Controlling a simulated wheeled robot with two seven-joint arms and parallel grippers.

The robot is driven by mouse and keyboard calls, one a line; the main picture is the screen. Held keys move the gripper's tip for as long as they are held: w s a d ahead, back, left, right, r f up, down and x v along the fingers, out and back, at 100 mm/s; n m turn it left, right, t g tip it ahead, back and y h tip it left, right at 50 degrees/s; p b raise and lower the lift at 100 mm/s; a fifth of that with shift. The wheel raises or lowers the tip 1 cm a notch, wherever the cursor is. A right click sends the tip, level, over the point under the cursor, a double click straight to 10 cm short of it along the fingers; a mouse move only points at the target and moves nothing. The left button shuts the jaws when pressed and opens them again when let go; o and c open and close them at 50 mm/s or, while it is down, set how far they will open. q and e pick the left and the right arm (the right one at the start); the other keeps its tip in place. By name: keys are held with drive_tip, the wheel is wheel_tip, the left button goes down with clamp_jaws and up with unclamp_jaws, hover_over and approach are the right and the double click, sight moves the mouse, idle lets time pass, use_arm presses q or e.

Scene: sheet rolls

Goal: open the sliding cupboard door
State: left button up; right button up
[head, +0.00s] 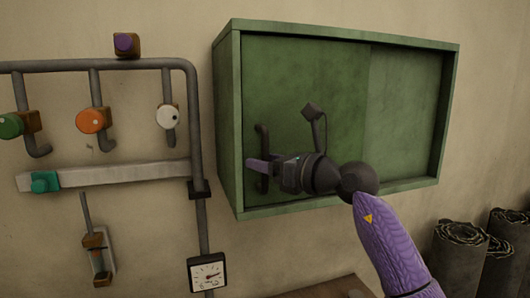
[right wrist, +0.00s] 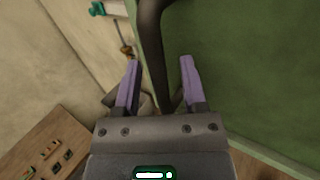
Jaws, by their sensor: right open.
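The green cupboard (head: 228,120) hangs on the wall in the head view. Its sliding door (head: 335,90) covers the left part of the front, and another green panel (head: 405,110) fills the right part; no opening shows between them. A dark bar handle (head: 262,138) stands upright near the door's left edge. My right gripper (head: 259,168) is at the handle's lower part, with its jaws open. In the right wrist view the handle (right wrist: 154,45) runs between the two purple fingers, with gaps on both sides. My left gripper is not in view.
Left of the cupboard, grey pipes (head: 197,130) carry several coloured knobs, and a gauge (head: 207,273) sits below. Dark sheet rolls (head: 460,258) stand at the lower right. A wooden surface (right wrist: 45,150) shows at the lower left of the right wrist view.

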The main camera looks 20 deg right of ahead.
drive_tip(key=shift+w, duration=0.1)
drive_tip(key=shift+c, duration=0.3)
clamp_jaws()
idle(1.1)
